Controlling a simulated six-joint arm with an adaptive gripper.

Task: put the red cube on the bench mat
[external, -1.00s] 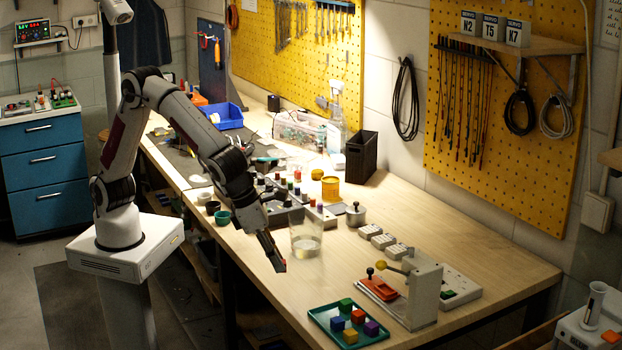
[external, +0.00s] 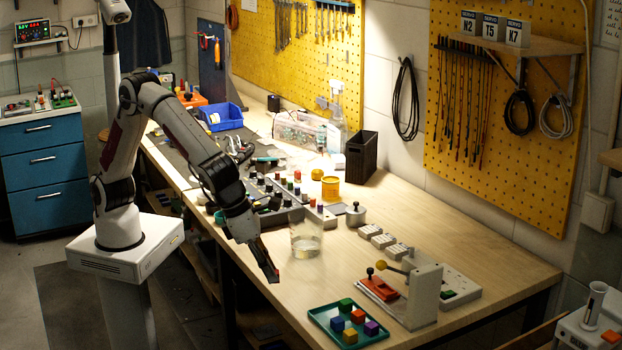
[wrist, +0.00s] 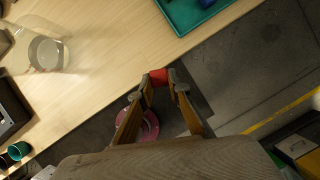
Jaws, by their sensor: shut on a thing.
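My gripper (external: 273,274) hangs at the near edge of the bench, just in front of the clear beaker. In the wrist view my gripper (wrist: 160,88) is shut on a red cube (wrist: 158,77), which shows between the fingertips beyond the bench edge. In the external view the held cube is hardly visible. A dark grey bench mat (external: 184,152) lies on the far left part of the bench, partly hidden by my arm and by tools.
A clear beaker (external: 306,246) stands close to my gripper. A green tray (external: 322,323) at the near end holds several coloured cubes, one of them red. A row of coloured knobs (external: 290,190) lies towards the mat. A pink round thing (wrist: 150,124) shows below the bench edge.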

